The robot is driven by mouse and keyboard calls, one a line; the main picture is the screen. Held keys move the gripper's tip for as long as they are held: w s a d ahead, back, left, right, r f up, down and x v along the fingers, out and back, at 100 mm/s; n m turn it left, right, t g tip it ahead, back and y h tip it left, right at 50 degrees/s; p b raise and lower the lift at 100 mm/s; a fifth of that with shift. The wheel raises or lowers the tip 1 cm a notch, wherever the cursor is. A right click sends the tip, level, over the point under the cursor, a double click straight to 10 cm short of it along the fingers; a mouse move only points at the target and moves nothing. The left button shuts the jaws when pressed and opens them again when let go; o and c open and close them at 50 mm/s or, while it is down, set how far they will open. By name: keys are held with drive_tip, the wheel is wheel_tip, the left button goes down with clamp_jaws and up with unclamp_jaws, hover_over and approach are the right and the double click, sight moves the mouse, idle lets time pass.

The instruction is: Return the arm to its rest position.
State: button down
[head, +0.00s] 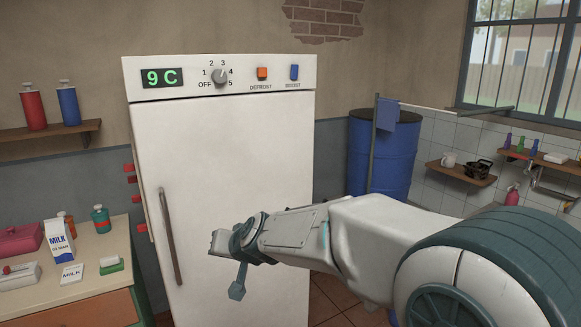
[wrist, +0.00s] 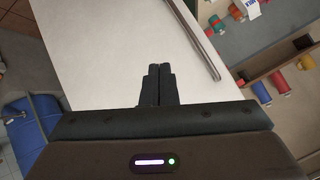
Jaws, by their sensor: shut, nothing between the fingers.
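My arm reaches in from the lower right in the head view, and my gripper (head: 226,270) is in front of the lower part of the white fridge (head: 235,140). In the wrist view my gripper (wrist: 158,70) has its two dark fingers together with nothing between them. The fridge door (wrist: 110,45) lies beyond the fingers there, and the fridge handle (wrist: 193,35) runs to their right. In the head view the handle (head: 170,237) is left of my gripper and apart from it. The fridge door looks closed. The fridge display reads 9 C.
A counter (head: 95,262) with a milk carton (head: 59,242) and several small items stands at the left. A blue barrel (head: 380,160) stands right of the fridge, behind my arm. Wall shelves (head: 461,173) hang at the right. Tiled floor (head: 325,295) shows beside the fridge.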

drive_tip(key=s+d+f+g+h, duration=0.2)
drive_tip(key=s+d+h, duration=0.1)
drive_tip(key=s+d, duration=0.9)
drive_tip(key=s+d+f+m+g+h, duration=0.1)
drive_tip(key=s+d+f+g+h, duration=0.2)
drive_tip(key=s+d, duration=1)
drive_tip(key=d, duration=0.4)
drive_tip(key=shift+s+f+h, duration=0.15)
drive_tip(key=shift+f+h, duration=0.15)
drive_tip(key=shift+a, duration=0.1)
